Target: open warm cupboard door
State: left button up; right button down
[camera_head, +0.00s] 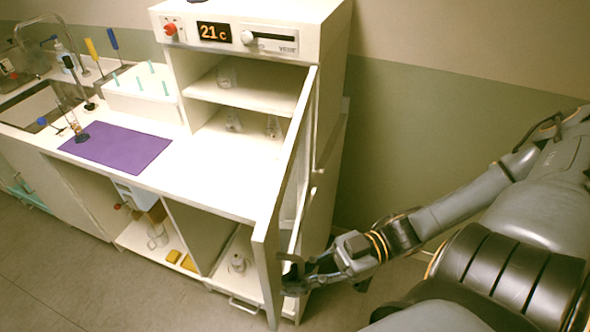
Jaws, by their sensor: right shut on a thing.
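The warm cupboard (255,97) stands at the back centre, with a "21c" display (214,32) on its top panel. Its white door (287,200) stands swung out from the right side, seen nearly edge-on. Glassware shows on the shelves inside, such as a flask (226,76). My right gripper (292,274) is shut at the lower free end of the door, coming in from the right. Whether it grips a handle or the panel edge is hard to see. My left gripper is out of view.
A white counter with a purple mat (116,147), a sink (35,105) and a white rack (140,92) lies to the left. Open compartments below hold glassware and yellow items (174,257). Clear floor lies in front.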

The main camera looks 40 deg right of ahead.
jog(key=shift+r, duration=0.1)
jog(key=c, duration=1.7)
grip_release()
jog(key=shift+w, duration=0.1)
jog(key=shift+d, duration=0.1)
jog(key=shift+d, duration=0.2)
jog(key=v, duration=1.1)
jog(key=shift+d, duration=0.3)
